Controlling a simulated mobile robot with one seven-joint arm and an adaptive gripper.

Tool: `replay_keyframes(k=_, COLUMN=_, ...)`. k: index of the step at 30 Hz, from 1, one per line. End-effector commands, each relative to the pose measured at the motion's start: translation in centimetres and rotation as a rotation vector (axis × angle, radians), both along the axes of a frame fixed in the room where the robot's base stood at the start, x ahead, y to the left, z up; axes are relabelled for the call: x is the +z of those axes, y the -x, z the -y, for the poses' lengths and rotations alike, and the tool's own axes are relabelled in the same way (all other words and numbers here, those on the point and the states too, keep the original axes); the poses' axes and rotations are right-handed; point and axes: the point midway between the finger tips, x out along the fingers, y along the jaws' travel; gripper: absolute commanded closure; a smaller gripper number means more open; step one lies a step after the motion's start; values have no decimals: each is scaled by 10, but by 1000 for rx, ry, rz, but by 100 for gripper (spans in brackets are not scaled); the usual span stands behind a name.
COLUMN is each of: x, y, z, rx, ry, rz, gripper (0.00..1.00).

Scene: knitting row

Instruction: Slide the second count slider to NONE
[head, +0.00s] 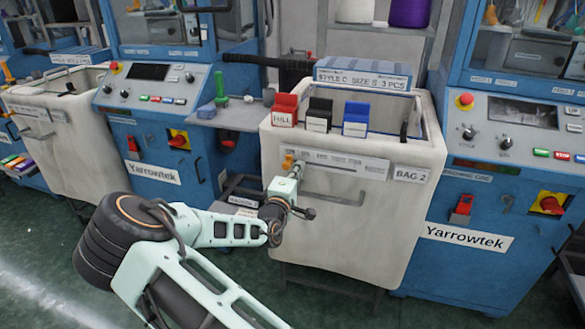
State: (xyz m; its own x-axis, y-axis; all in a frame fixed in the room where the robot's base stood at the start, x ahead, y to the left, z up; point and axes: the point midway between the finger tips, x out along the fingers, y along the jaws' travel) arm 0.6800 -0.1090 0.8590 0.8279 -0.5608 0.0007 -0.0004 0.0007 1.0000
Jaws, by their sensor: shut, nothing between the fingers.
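A pale slider plate (345,165) with a long slot is fixed to the front of the white bin labelled BAG 2 (413,174). A small orange knob (287,162) shows at the plate's left end. My gripper (297,168) is shut and empty, at the left end of the plate, right beside the orange knob. I cannot tell whether the fingertips touch the knob. The gripper and wrist hide part of the bin front below the plate. Lettering on the plate is too small to read.
Red (285,109), black (319,114) and blue (356,119) tags hang on the bin's front rim. A bar handle (335,198) sticks out below the plate, right of my wrist. Another white bin (60,130) stands left. Blue Yarrowtek machines (480,215) flank the bin.

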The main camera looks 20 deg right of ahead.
Motion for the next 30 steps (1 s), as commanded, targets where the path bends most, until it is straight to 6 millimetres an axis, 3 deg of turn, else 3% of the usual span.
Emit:
replay_keyframes(k=5, x=0, y=4, z=1, rx=1, ry=0, rz=0, gripper=100)
replay_keyframes(k=30, x=0, y=67, z=-42, rx=1, ry=0, rz=0, gripper=100)
